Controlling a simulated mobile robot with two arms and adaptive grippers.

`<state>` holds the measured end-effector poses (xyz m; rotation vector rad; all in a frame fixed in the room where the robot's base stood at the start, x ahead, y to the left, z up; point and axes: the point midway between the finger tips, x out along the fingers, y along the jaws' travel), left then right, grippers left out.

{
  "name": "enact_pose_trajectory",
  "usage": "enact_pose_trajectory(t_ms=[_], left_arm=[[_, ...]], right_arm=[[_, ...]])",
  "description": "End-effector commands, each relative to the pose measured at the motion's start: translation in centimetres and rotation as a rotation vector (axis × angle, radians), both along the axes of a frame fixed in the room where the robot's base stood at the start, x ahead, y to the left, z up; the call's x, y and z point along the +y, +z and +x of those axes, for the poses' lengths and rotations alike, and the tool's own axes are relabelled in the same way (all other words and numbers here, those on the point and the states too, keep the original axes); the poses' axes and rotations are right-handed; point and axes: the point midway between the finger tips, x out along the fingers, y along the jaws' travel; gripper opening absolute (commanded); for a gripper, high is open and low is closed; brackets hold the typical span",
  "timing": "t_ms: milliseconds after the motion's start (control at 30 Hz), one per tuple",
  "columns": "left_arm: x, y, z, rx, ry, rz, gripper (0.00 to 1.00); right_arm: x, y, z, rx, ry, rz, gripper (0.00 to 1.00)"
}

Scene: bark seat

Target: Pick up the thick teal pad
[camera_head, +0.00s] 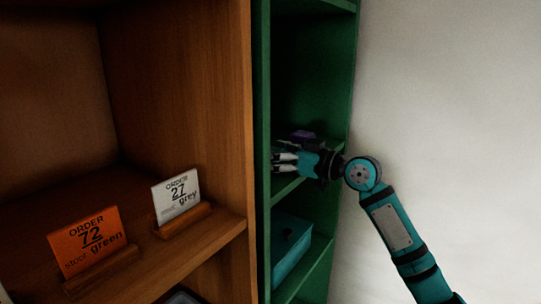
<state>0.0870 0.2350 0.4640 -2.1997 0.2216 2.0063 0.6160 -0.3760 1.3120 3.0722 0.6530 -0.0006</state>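A teal block-like thing (289,246) lies on the lower shelf of the green cabinet. It may be the thick teal pad, but the dim light leaves this unsure. My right arm comes in from the right, and its gripper (281,162) is inside the green cabinet at the middle shelf, above the teal thing and apart from it. The pale fingertips point left. Whether they are open or hold something is not clear. A small dark purple thing (303,136) shows just behind the gripper, partly hidden by it. My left gripper is not in view.
The green cabinet (342,90) is narrow. A brown wooden shelf unit (222,100) stands to its left. A pale wall is at right.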

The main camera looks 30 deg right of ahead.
Motion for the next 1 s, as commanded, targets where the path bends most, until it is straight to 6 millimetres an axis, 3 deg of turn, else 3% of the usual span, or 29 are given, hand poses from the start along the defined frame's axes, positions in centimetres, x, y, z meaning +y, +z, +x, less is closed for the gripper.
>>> enact_pose_trajectory(t_ms=[67, 433, 767, 1000], left_arm=[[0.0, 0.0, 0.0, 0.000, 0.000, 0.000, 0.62], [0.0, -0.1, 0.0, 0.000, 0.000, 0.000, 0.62], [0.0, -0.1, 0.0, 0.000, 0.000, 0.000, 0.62], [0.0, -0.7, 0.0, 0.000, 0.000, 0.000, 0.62]], right_arm=[[0.0, 0.0, 0.0, 0.000, 0.000, 0.000, 0.85], [0.0, 0.0, 0.0, 0.000, 0.000, 0.001, 0.37], [0.0, 0.0, -0.1, 0.000, 0.000, 0.000, 0.37], [0.0, 1.4, 0.0, -0.004, 0.000, -0.001, 0.37]])
